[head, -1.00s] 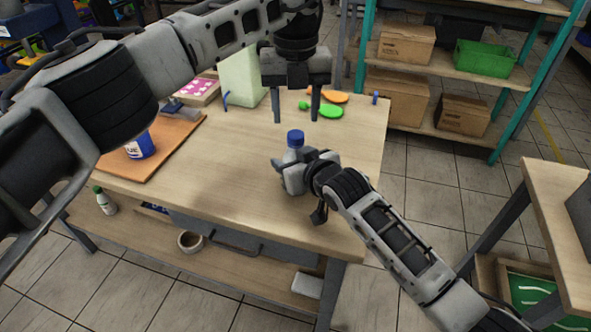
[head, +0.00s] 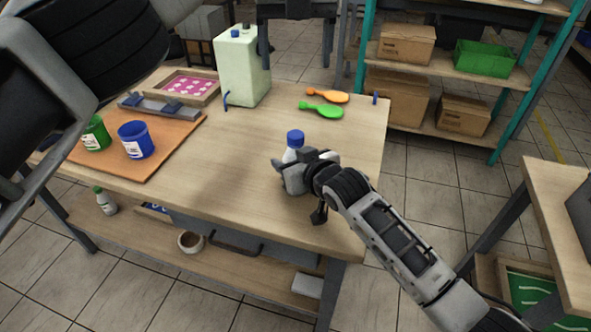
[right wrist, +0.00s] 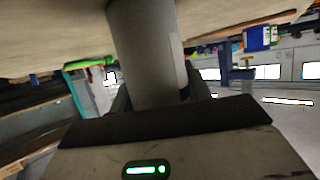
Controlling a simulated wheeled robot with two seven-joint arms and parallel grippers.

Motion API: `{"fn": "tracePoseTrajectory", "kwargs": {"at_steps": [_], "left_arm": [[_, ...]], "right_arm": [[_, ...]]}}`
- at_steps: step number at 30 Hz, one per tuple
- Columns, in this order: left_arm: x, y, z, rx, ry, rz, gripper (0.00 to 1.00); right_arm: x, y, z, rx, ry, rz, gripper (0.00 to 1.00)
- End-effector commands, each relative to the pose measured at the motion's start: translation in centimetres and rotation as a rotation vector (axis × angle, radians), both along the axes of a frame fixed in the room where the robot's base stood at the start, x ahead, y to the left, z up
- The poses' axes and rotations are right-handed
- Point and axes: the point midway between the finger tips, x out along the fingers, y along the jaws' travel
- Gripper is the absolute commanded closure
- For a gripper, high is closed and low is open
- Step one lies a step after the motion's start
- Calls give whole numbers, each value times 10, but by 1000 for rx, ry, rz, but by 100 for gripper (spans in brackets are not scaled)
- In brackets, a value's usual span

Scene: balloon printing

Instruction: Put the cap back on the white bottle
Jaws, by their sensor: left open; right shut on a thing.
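The white bottle (head: 291,154) stands upright on the wooden table, near its front right. The blue cap (head: 295,137) sits on top of its neck; how tightly it is seated cannot be told. My right gripper (head: 293,176) is shut around the bottle's body, and in the right wrist view the bottle (right wrist: 148,45) shows as a pale cylinder between the fingers.
The table (head: 225,145) is clear around the bottle. A pale green canister (head: 240,65), green spoon (head: 322,110) and orange spoon (head: 328,96) lie or stand toward the back. A blue cup (head: 136,141) and green cup (head: 95,134) stand on a brown board at left.

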Motion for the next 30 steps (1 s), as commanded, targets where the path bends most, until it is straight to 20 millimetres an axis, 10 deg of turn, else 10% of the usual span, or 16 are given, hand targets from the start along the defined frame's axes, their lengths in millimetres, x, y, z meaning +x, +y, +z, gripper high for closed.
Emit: {"fn": "tracePoseTrajectory", "kwargs": {"at_steps": [16, 17, 19, 30], "left_arm": [[0, 0, 15, 0, 1, 0, 24], [0, 0, 15, 0, 1, 0, 24], [0, 0, 15, 0, 1, 0, 24], [0, 0, 16, 0, 1, 0, 24]], "right_arm": [[0, 0, 0, 0, 0, 0, 100], [0, 0, 0, 0, 0, 0, 46], [0, 0, 0, 0, 0, 0, 27], [-3, -2, 2, 0, 0, 0, 26]]}}
